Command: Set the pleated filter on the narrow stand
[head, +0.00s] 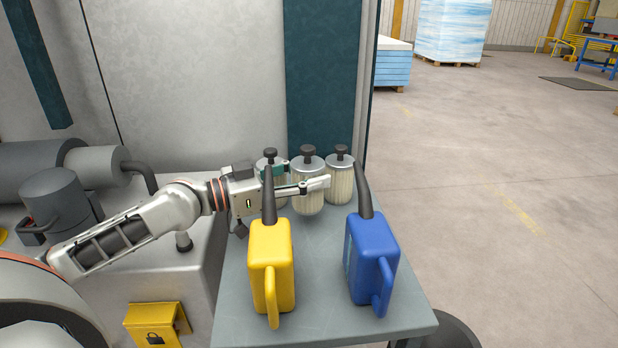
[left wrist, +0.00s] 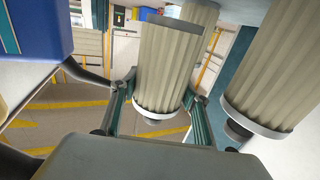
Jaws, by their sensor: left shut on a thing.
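Three pale pleated filters with grey end caps and dark knobs show at the back of a narrow blue-grey table (head: 330,305). My left gripper (head: 308,177) is shut on the middle pleated filter (head: 307,203), its fingers on either side. In the left wrist view the held filter (left wrist: 168,65) is between the two fingers (left wrist: 158,112). I cannot tell whether it touches the tabletop. A second filter (head: 341,185) stands close on its right, and a third (head: 270,158) is partly hidden behind the gripper. I cannot make out a stand apart from this table. My right gripper is not in view.
A yellow can (head: 271,268) and a blue can (head: 371,258), both with tall dark spouts, stand at the table's front. The blue can (left wrist: 35,40) is also near the gripper in the left wrist view. A machine wall (head: 190,80) rises behind. Open floor (head: 500,180) lies right.

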